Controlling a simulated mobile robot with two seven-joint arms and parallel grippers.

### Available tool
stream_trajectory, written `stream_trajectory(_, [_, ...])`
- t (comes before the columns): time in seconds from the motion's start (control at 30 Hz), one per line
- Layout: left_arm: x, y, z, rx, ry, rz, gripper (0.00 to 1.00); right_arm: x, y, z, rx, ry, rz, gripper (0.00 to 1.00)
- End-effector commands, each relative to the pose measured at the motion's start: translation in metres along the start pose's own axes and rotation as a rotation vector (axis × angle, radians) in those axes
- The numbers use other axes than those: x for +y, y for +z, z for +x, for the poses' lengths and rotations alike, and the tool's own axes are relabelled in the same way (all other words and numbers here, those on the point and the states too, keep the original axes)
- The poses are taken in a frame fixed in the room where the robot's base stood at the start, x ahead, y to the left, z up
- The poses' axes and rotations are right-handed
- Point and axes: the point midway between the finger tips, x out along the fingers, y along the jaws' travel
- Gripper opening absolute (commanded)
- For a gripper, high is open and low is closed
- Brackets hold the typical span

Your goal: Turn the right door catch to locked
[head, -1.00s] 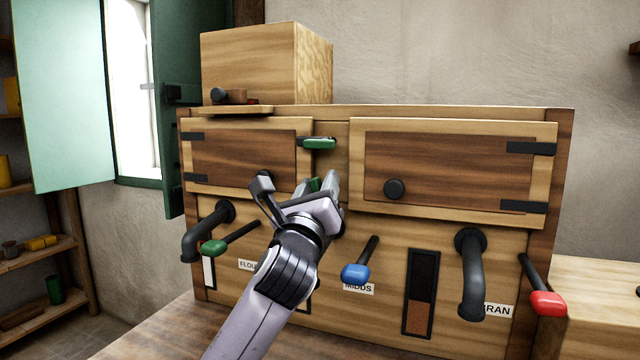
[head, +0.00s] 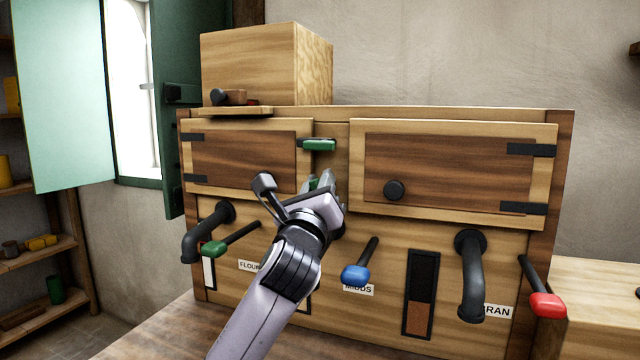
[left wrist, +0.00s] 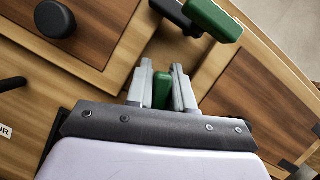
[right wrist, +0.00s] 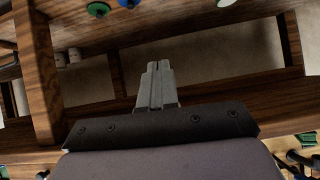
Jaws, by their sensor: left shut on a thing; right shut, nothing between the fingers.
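My left gripper (head: 324,180) is shut on a green door catch (head: 313,184) between the two doors of the wooden cabinet. In the left wrist view the green catch (left wrist: 161,90) sits between the two fingertips (left wrist: 162,72); the fingers hide much of it, so its exact angle is hard to tell. A second green catch (head: 319,146) lies level above it, by the left door's upper right corner. The right door (head: 450,170) looks closed, with a round black knob (head: 393,189). My right gripper (right wrist: 158,68) is shut and empty, seen only in the right wrist view.
The left door (head: 240,160) also looks closed. Below are a green-tipped lever (head: 213,248), a blue-tipped lever (head: 355,273), a red-tipped lever (head: 547,304) and dark pipes (head: 470,280). A wooden box (head: 265,65) stands on top. Wooden beams (right wrist: 40,70) surround my right gripper.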

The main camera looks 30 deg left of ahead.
Motion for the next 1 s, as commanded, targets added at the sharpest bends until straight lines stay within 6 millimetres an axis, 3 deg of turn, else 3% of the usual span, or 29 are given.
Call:
stream_trajectory(0.4, [0.001,0.002,0.001,0.005,0.118,-0.282,0.0,-0.001,-0.025,-0.018,0.009,0.004,-0.004,0.0])
stream_trajectory(1.0, [0.007,-0.001,0.0,0.003,0.335,-0.801,0.0,0.009,-0.043,-0.046,0.007,0.037,-0.026,0.0])
